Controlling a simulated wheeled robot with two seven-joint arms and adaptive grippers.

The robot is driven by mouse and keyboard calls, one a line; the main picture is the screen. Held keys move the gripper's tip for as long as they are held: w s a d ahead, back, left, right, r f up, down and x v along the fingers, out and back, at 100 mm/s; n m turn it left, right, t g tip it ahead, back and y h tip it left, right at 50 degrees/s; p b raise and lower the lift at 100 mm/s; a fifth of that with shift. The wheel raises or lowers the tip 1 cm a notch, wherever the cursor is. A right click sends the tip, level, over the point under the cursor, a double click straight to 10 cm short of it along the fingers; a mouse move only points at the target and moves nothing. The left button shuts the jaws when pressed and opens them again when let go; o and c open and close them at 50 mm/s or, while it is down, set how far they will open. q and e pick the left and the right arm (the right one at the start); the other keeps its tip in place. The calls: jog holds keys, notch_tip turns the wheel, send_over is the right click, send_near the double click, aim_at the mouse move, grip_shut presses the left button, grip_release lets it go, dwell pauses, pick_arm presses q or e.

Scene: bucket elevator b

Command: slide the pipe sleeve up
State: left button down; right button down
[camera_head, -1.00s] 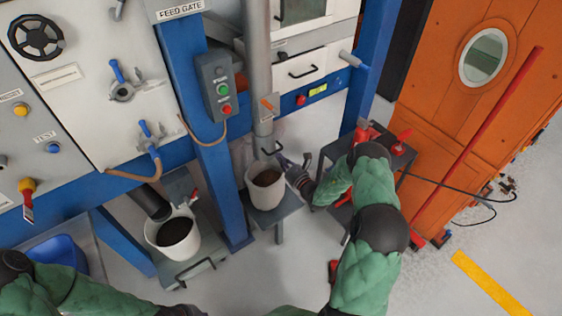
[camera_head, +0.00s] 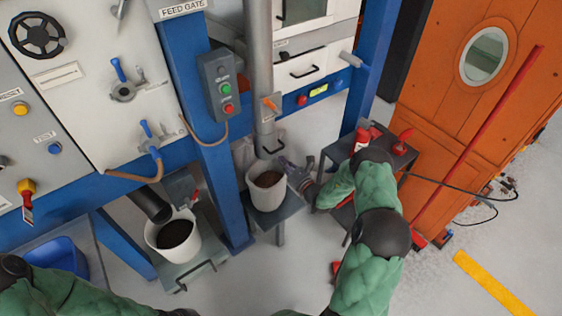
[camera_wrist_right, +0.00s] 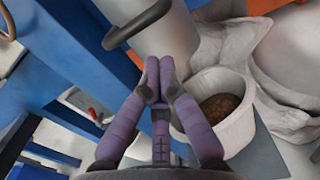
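The pipe sleeve (camera_head: 265,130) is a grey tube section low on the vertical grey pipe (camera_head: 259,60), above a white bucket. It has a dark bar handle (camera_head: 272,149) at its lower end. In the right wrist view the sleeve (camera_wrist_right: 172,35) and its handle (camera_wrist_right: 137,24) are just past my fingertips. My right gripper (camera_head: 288,166) is beside and below the handle, over the bucket's right rim. Its purple fingers (camera_wrist_right: 160,64) meet at the tips with nothing seen between them, apart from the handle.
The white bucket (camera_head: 252,192) of brown material stands on a small grey stand under the pipe. An orange lever (camera_head: 270,104) sits on the pipe above the handle. A blue post (camera_head: 218,170) is left; a dark cart (camera_head: 339,151) with red items is right.

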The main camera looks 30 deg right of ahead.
jog(key=s+f+p, duration=0.1)
jog(key=s+p, duration=0.1)
jog(key=s, duration=0.8)
jog(key=shift+s+d, duration=0.2)
jog(key=shift+d, duration=0.2)
